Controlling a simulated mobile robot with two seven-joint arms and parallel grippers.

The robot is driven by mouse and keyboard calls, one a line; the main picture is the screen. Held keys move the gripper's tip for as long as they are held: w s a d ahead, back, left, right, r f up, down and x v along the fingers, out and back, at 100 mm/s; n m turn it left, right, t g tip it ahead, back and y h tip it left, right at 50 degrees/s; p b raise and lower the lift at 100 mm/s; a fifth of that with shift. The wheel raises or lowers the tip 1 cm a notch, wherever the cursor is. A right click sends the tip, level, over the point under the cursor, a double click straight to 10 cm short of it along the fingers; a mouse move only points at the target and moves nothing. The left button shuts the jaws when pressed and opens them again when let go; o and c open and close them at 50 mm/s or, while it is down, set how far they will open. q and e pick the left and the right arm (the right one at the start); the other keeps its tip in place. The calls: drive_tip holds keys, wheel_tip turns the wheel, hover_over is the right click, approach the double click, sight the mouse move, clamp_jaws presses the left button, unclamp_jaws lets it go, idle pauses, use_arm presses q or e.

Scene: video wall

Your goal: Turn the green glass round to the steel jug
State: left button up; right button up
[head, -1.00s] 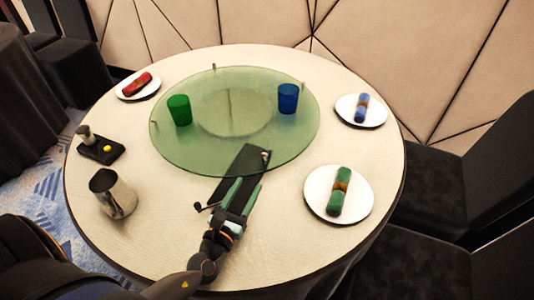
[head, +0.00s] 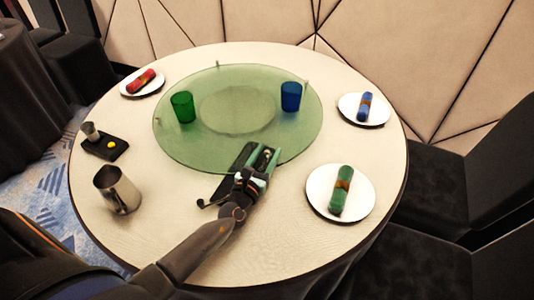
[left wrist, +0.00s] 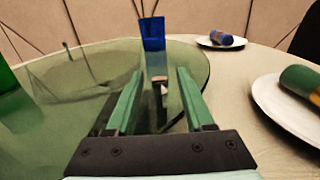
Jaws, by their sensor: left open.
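The green glass (head: 183,107) stands upright on the left side of the round green glass turntable (head: 190,152). The steel jug (head: 117,192) stands on the table at the front left, off the turntable. A blue glass (head: 291,97) stands on the turntable's right side and also shows in the left wrist view (left wrist: 152,36). My left gripper (head: 264,160) is open at the turntable's front edge. A small upright peg (left wrist: 161,86) shows between its spread fingers, which look clear of it. My right gripper is in no view.
More pegs stand on the turntable's rim, at the left (head: 157,122), back and right. White plates with rolled napkins, red (head: 141,78), blue (head: 365,106) and green (head: 342,190), lie around it. A black tray (head: 105,146) holds a small cup and a yellow item.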

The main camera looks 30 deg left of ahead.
use_arm(q)
clamp_jaws()
idle(0.4)
idle(1.0)
